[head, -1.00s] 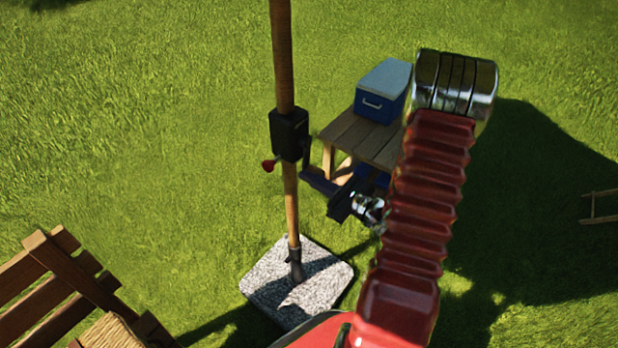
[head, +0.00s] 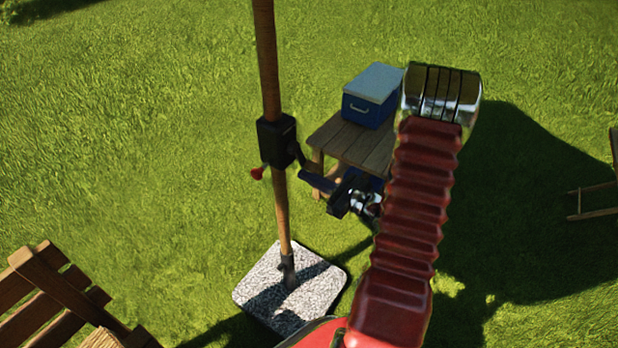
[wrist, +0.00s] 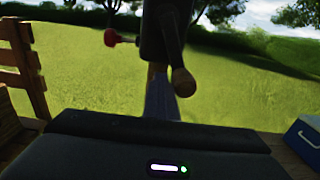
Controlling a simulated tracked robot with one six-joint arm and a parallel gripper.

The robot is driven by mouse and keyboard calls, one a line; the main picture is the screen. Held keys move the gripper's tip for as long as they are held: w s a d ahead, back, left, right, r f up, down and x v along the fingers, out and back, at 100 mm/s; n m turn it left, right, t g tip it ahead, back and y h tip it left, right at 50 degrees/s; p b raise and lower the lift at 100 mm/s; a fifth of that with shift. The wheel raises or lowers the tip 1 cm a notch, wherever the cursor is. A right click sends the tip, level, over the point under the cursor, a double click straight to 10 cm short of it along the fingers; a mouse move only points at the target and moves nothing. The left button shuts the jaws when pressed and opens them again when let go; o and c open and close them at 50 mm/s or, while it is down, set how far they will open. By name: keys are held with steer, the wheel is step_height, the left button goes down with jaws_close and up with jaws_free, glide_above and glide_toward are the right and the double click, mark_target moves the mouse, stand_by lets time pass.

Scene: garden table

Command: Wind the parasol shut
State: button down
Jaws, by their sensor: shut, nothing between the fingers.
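The parasol's wooden pole (head: 268,60) stands upright, and its canopy is out of view. A black winder housing (head: 277,140) is fixed on the pole, with a red knob (head: 257,172) on its left. In the wrist view the housing (wrist: 152,40) is straight ahead; a dark crank arm (wrist: 171,35) hangs down its right side and ends in a brown handle (wrist: 183,82). My gripper (head: 305,177) is shut and empty, just below and right of the housing. In the wrist view its fingers (wrist: 160,85) point at the pole, left of the handle; contact cannot be told.
A stone base (head: 285,285) holds the pole. A low wooden table (head: 345,145) with a blue cooler (head: 371,95) stands behind my arm. A wooden chair (head: 50,300) is at lower left, and another wooden frame (head: 595,200) at the right edge. Open lawn lies left.

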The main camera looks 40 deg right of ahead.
steer(key=shift+w+d+r, duration=0.2)
steer(key=shift+w+d, duration=0.05)
steer(key=shift+d, duration=0.45)
steer(key=shift+w+d+r, duration=0.15)
steer(key=shift+w+d, duration=0.1)
steer(key=shift+d, duration=0.4)
steer(key=shift+w+d+r, duration=0.2)
steer(key=shift+d+r, duration=0.25)
steer(key=shift+d, duration=0.15)
steer(key=shift+w+d+r, duration=0.2)
steer(key=shift+d+r, duration=0.2)
steer(key=shift+d, duration=0.15)
steer(key=shift+w+d+r, duration=0.1)
steer(key=shift+d+r, duration=0.1)
steer(key=shift+r, duration=0.5)
steer(key=shift+w+d+r, duration=0.1)
steer(key=shift+d+r, duration=0.05)
steer(key=shift+r, duration=0.55)
